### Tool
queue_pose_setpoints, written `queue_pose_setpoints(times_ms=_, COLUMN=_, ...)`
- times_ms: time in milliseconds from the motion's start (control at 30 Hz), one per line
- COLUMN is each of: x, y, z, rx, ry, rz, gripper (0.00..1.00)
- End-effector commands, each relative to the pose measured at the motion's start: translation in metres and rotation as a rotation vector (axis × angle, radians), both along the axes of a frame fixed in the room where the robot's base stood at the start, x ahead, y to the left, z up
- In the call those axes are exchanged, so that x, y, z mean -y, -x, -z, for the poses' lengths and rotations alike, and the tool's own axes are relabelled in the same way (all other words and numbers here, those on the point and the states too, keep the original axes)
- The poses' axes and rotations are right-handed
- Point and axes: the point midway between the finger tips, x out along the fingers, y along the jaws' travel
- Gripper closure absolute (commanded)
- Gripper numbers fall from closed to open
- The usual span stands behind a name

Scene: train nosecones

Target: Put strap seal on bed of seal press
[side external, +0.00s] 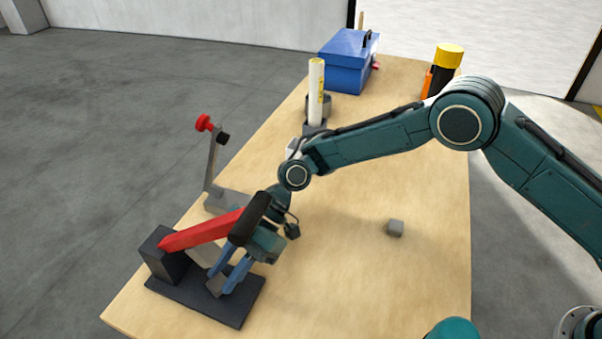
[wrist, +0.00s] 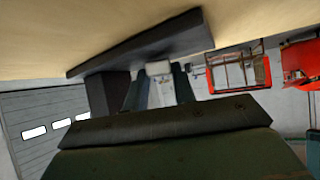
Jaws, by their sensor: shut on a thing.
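The seal press is at the front left of the table, with a dark base plate (side external: 235,312), an upright dark block (side external: 165,255) and a red lever (side external: 205,231). My gripper (side external: 226,278) points down over the plate, beside the lever, with its blue fingers shut on a small grey piece, apparently the strap seal (side external: 216,286). In the wrist view, the pale seal (wrist: 159,70) shows between the fingers of my gripper (wrist: 161,88), close to the dark plate (wrist: 140,47). I cannot tell whether the seal touches the plate.
A clamp with a red knob (side external: 204,123) stands behind the press. A white tube (side external: 316,92), a blue toolbox (side external: 346,62) and a yellow-capped bottle (side external: 446,68) stand farther back. The table's middle is mostly clear.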

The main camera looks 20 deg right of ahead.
Motion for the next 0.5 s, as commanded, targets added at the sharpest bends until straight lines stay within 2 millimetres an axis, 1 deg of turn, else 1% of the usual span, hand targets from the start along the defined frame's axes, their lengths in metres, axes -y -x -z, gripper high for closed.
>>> queue_pose_setpoints(times_ms=467, x=0.0000, y=-0.0001, z=0.0055, rx=0.002, ry=-0.001, rz=-0.001, gripper=0.99)
queue_pose_setpoints(times_ms=500, x=-0.0001, y=-0.0001, z=0.0054, rx=0.002, ry=-0.001, rz=-0.001, gripper=0.68)
